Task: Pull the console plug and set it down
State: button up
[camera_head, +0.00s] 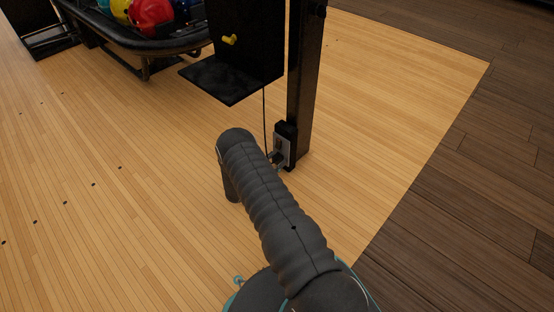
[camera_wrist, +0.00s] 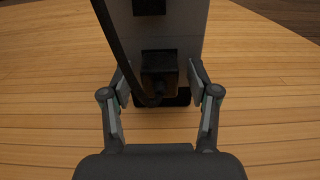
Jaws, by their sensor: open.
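The black console plug (camera_wrist: 160,75) sits in the lower part of a grey outlet plate (camera_wrist: 187,30) in the wrist view. A dark cord (camera_wrist: 112,38) comes down from the upper left and curves to the plug's near end. My gripper (camera_wrist: 160,88) is open, with one finger on each side of the plug. I cannot tell whether the fingers touch it. The black console (camera_head: 250,45) with a yellow knob hangs above.
A shelf (camera_head: 222,80) juts from the console above the outlet. A ball rack (camera_head: 155,43) with coloured balls (camera_head: 151,14) stands at the upper left. The light wood floor (camera_head: 90,140) is clear to the left; darker boards (camera_head: 470,190) lie to the right.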

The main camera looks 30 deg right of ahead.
aim_at(274, 161)
grip_shut()
jog(key=shift+a, duration=0.15)
jog(key=shift+v, duration=2.9)
